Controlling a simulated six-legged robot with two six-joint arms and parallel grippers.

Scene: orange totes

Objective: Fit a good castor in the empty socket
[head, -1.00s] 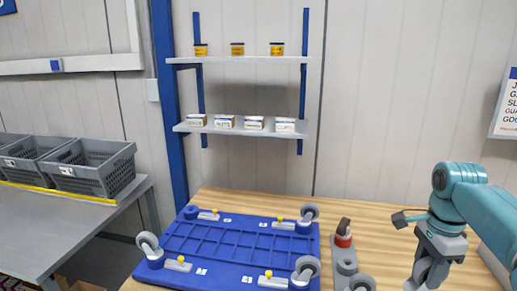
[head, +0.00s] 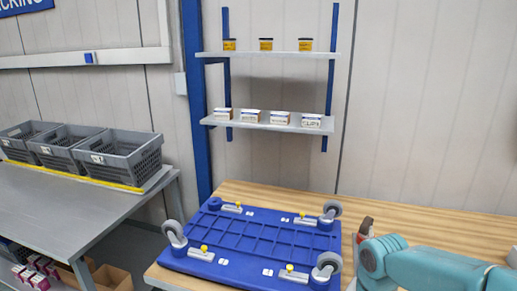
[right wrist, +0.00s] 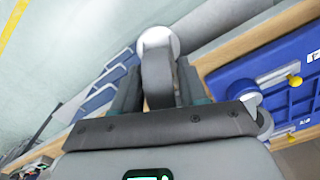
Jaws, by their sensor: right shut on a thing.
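The blue dolly (head: 255,240) lies upside down on the wooden bench. Grey castors stand at its front left (head: 174,234), back right (head: 333,209) and front right (head: 327,266) corners. The back left corner socket (head: 214,203) holds no castor. My right gripper (right wrist: 158,72) is shut on a grey castor (right wrist: 157,78), whose pale round end (right wrist: 158,40) points away from the wrist. In the right wrist view the dolly (right wrist: 285,68) is to the right of the held castor, apart from it. The head view shows only my right arm, not its gripper. My left gripper is not in view.
Yellow-knobbed latches (head: 230,208) sit beside the dolly's corners. A red and dark piece (head: 365,227) stands right of the dolly, mostly hidden by my right arm. Grey crates (head: 118,153) stand on the left table. Shelves (head: 265,120) with boxes and tubs hang behind.

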